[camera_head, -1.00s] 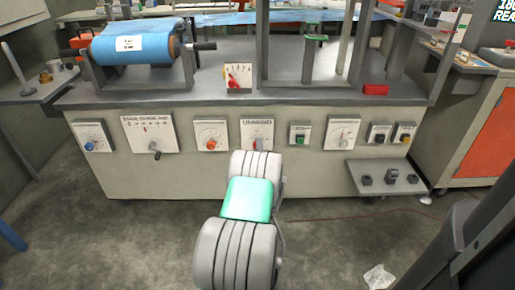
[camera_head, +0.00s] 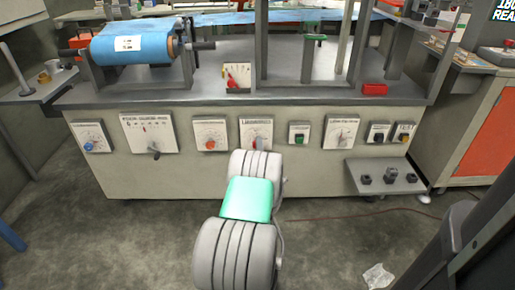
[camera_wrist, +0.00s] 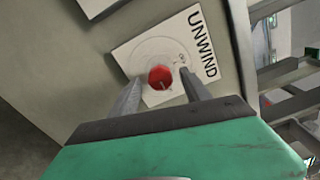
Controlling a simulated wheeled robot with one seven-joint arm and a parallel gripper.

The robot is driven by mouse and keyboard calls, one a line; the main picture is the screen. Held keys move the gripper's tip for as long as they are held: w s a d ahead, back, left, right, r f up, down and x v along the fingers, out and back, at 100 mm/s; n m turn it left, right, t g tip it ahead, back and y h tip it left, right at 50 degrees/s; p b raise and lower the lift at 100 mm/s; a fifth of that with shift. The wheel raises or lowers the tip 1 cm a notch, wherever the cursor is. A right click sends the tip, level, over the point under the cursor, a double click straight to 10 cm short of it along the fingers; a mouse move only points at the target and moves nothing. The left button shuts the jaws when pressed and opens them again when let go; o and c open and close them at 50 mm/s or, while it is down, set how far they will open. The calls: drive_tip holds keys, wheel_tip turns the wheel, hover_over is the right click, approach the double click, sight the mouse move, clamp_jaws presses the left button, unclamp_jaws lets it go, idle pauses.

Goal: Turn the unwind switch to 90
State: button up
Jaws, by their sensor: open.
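The unwind switch is a round red knob (camera_wrist: 160,77) on a white square plate (camera_wrist: 150,50) lettered UNWIND, shown tilted in the wrist view. The knob bears a small pale mark near its lower edge. My gripper (camera_wrist: 161,75) is open, with one grey finger on each side of the knob; whether either finger touches it I cannot tell. In the head view the UNWIND plate (camera_head: 256,128) is on the front of the machine, just above the end of my arm. My arm hides most of the gripper there.
A white plate with an orange-red knob (camera_head: 210,144) is left of the unwind plate, and a green button box (camera_head: 299,136) is right of it. A small shelf (camera_head: 386,180) juts out at lower right. A blue film roll (camera_head: 135,42) lies on top.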

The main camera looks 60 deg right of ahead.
drive_tip(key=v, duration=0.7)
drive_tip(key=shift+p, duration=0.45)
